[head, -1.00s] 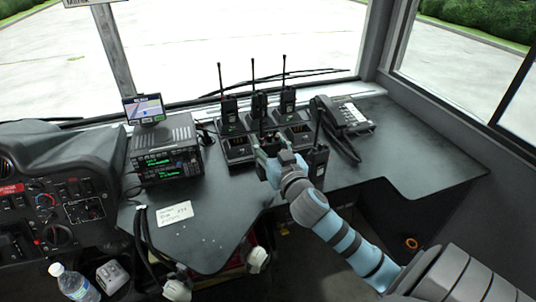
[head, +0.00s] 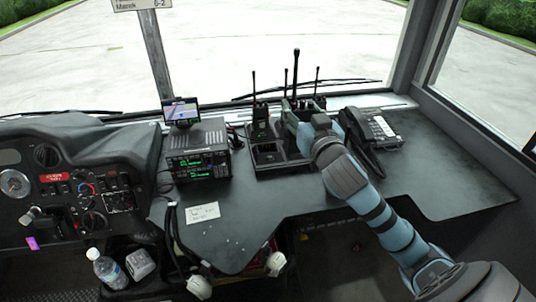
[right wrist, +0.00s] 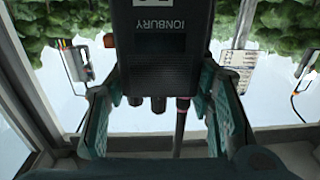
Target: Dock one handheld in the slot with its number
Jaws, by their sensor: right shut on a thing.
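My right gripper (head: 299,116) is shut on a dark handheld radio (right wrist: 160,50), which it holds over the charging dock. In the right wrist view the radio is between the fingers, showing "IONBURY" lettering, knobs and antenna, upside down in the picture. In the head view its thick antenna (head: 296,68) points up. The black charging dock (head: 268,158) stands on the desk. A handheld (head: 260,120) stands in its back left slot, and more antennas rise behind my gripper. A front left slot looks empty. My gripper and arm hide the dock's right part. Slot numbers are unreadable. My left gripper is not in view.
A desk phone (head: 371,130) stands close to the right of my arm. A radio console (head: 196,152) with a small screen (head: 181,110) is left of the dock. A paper note (head: 203,212) lies in front. The desk's right part is clear. The windscreen is behind.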

